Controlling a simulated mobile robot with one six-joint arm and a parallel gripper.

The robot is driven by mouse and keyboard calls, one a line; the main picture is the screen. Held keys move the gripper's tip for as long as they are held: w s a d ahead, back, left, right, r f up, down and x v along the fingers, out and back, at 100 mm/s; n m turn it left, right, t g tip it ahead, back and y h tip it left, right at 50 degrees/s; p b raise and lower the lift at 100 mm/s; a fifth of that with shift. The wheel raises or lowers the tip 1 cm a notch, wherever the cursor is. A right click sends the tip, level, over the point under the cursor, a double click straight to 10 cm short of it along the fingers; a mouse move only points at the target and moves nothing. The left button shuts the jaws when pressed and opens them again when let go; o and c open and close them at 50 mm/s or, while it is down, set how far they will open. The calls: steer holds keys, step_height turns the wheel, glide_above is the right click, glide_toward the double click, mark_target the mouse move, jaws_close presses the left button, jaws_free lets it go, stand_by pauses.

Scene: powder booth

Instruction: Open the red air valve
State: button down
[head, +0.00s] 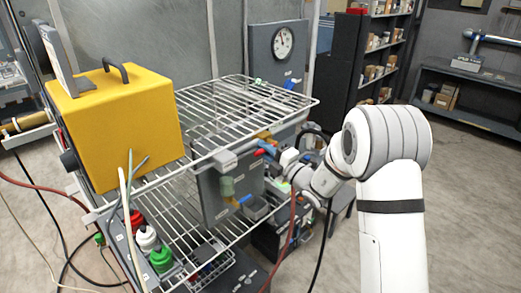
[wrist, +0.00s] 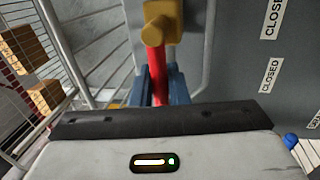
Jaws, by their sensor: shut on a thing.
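The red air valve's lever (wrist: 156,72) hangs from a brass valve body (wrist: 162,18) on a grey panel in the wrist view. My gripper (wrist: 160,88) is shut on the lever, one blue finger on each side of it. In the head view the red lever (head: 268,147) and my gripper (head: 262,152) show small at the panel's upper right edge. The lever's far end is hidden by my gripper in the wrist view.
The grey panel (head: 215,197) stands among wire racks (head: 240,95) and carries a lower blue handle (head: 244,199). "CLOSED" labels (wrist: 270,75) show beside the valve. A yellow box (head: 120,125) sits at left on the rack. Hoses hang near my arm. Floor at right is clear.

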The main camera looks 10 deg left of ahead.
steer(key=shift+w+d+r, duration=0.15)
steer(key=c, duration=1.5)
jaws_free()
steer(key=shift+w, duration=0.15)
steer(key=shift+s, duration=0.2)
steer(key=b+v, duration=0.3)
steer(key=v, duration=0.4)
steer(key=shift+s+d, duration=0.25)
